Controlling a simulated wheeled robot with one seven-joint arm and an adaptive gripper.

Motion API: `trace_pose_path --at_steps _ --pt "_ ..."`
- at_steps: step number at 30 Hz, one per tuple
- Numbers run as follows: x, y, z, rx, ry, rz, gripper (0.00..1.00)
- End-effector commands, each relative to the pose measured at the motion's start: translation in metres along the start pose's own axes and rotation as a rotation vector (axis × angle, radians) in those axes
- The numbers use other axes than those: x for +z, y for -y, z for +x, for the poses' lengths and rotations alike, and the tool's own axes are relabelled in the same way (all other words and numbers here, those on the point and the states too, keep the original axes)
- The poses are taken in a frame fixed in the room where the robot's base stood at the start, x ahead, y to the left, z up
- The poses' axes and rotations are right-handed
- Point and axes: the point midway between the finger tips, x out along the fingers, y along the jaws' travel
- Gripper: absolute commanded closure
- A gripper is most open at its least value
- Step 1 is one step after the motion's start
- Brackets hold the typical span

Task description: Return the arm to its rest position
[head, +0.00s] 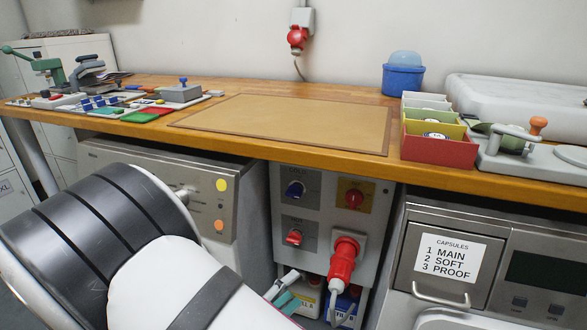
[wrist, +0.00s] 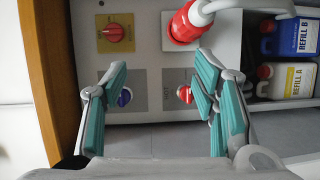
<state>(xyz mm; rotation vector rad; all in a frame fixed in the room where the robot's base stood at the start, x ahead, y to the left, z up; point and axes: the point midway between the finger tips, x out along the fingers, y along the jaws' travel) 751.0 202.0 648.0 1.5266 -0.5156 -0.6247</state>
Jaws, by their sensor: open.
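My gripper (wrist: 158,72) is open and empty in the wrist view, its two teal-padded fingers spread apart. It faces the grey control panel (wrist: 150,65), which appears turned sideways in that view. A blue knob (wrist: 124,97) and a red switch (wrist: 185,93) show between and beyond the fingers, with no contact visible. In the head view my arm reaches in from the lower left, in front of the machines under the counter. Only part of my gripper (head: 285,298) shows there, low before the panel; most of it is hidden by my arm.
The wooden counter (head: 150,84) runs above my arm. A red plug (head: 342,262) with a thick cable sticks out of the panel. Refill bottles (wrist: 290,38) stand below it. A capsule machine (head: 445,255) is on the right, a steel machine (head: 240,185) on the left.

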Motion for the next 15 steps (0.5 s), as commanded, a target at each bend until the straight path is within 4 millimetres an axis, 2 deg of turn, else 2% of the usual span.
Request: trace_pose_path --at_steps 1,7,15 --pt "0.009 -0.016 0.009 -0.019 0.058 0.01 0.46" --pt "0.063 -0.075 0.041 -0.142 0.325 0.021 0.46" --pt "0.152 -0.137 0.058 -0.384 0.633 0.059 0.46"
